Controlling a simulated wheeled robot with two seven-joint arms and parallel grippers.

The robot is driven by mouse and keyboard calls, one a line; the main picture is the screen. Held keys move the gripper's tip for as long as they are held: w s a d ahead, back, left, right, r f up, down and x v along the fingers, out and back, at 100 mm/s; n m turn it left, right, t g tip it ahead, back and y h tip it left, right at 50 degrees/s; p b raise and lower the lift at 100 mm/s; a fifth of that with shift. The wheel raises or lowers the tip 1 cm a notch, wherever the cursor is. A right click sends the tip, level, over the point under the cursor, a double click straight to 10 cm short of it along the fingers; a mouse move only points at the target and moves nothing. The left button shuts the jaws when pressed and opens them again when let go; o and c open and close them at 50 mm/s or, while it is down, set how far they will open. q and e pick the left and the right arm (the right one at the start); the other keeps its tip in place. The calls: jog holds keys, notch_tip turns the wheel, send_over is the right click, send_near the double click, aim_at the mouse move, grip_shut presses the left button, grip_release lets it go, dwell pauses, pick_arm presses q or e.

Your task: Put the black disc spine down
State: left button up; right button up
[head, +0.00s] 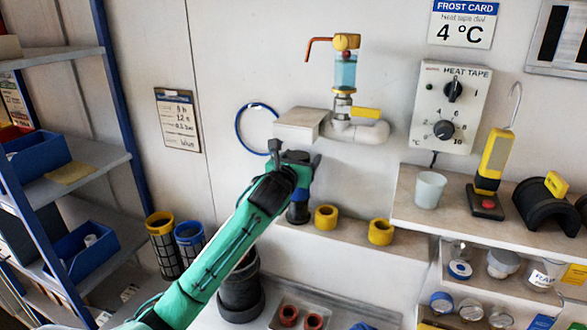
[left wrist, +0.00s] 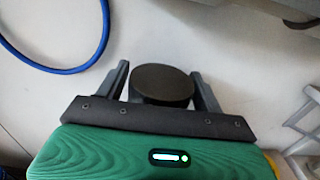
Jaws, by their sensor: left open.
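The black disc spine shows in the left wrist view as a round dark top (left wrist: 162,83) between the two fingers of my left gripper (left wrist: 161,82). In the head view, a dark upright piece (head: 298,213), which looks like the spine's lower part, stands on the ledge under my left gripper (head: 295,156). The gripper is open, with one finger on each side of the spine. The fingers are very close to it; I cannot tell whether either touches. My wrist hides much of the spine in the head view. My right gripper is not in view.
Yellow rings (head: 326,217) sit on the ledge (head: 345,242) to the right. A grey wall box (head: 300,123) and pipe (head: 362,132) are just above the gripper. A blue hoop (head: 240,130) hangs left. A black pot (head: 240,292) stands below.

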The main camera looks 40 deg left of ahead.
pick_arm(q)
jog(key=b+v, duration=0.4)
jog(key=v, duration=0.7)
jog(key=shift+s, duration=0.4)
jog(key=shift+f, duration=0.1)
